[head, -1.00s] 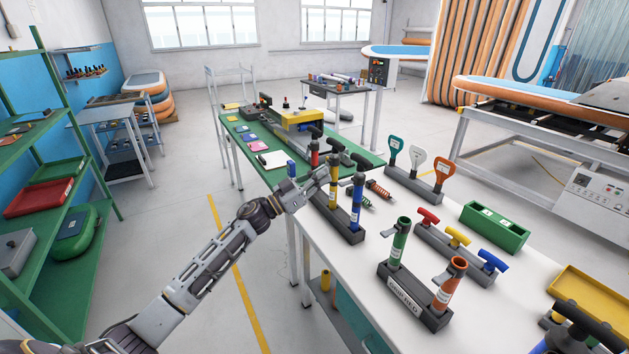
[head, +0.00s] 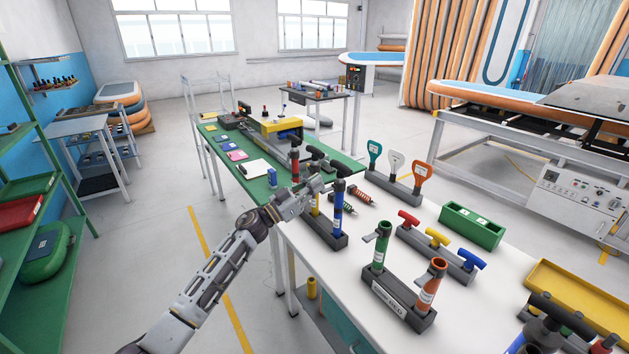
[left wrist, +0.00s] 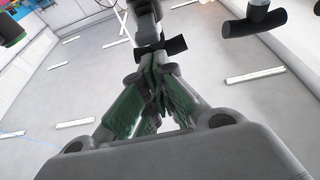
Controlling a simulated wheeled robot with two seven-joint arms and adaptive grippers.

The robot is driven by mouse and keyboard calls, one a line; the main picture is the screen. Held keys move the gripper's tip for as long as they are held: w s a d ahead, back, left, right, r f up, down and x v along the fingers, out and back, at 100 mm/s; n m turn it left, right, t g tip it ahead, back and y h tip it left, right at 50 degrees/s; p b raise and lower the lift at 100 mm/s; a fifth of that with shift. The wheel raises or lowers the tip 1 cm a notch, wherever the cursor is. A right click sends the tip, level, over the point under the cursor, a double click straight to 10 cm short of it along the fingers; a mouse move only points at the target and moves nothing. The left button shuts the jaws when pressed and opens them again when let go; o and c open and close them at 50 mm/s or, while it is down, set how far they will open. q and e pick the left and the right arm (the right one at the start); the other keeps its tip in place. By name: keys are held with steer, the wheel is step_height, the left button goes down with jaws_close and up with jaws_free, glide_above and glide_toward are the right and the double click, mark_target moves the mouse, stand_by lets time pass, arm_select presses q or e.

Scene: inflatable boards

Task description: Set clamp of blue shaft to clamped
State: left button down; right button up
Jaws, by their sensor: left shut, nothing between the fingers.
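The blue shaft (head: 338,215) stands upright in a dark rack at the left edge of the white table, with a black handle above it. Its clamp is not clear in the head view, because my left gripper (head: 318,186) is at the shaft's upper part. The gripper appears shut and empty, its tips close beside the shaft; I cannot tell whether they touch it. In the left wrist view the fingers (left wrist: 154,75) are together, with a dark crosspiece (left wrist: 174,46) just beyond the tips. I cannot tell whether the clamp is clamped. My right gripper is not in view.
Red and yellow shafts stand close to the blue one. A front rack (head: 400,310) holds green (head: 380,250) and orange (head: 428,288) tubes with grey levers. A green box (head: 472,228) and a yellow tray (head: 570,290) lie to the right.

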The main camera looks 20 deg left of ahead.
arm_select(q)
steer(key=shift+f, duration=0.45)
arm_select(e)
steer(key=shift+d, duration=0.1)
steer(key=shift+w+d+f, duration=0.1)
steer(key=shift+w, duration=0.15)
arm_select(q)
steer(key=shift+f+b, duration=0.15)
steer(key=shift+b, duration=0.15)
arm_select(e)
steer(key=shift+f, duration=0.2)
